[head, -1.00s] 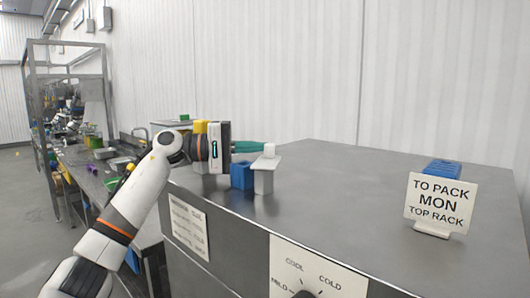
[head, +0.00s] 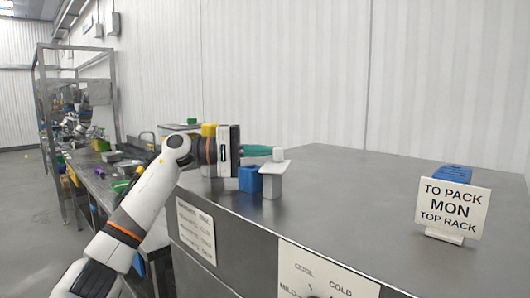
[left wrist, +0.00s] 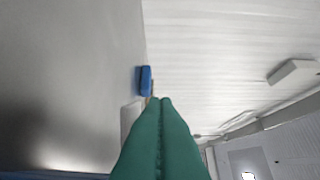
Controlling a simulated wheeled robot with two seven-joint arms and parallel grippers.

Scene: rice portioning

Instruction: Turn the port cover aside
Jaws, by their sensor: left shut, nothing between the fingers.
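What I take to be the port cover is a pale flat plate (head: 275,167) with a small white knob (head: 279,154), on top of a grey upright block (head: 271,186) near the counter's left front edge. My left gripper (head: 272,150) has green fingers, shut and empty, reaching from the left over the plate. Their tips are at the knob's left side; I cannot tell whether they touch it. In the left wrist view the shut fingers (left wrist: 165,99) point ahead, hiding the knob. My right gripper is not in view.
A blue block (head: 250,179) stands just left of the grey block. A yellow-topped item (head: 209,130) is behind my wrist. A sign (head: 452,208) and a blue rack (head: 452,174) stand at the right. The metal counter (head: 350,195) between is clear.

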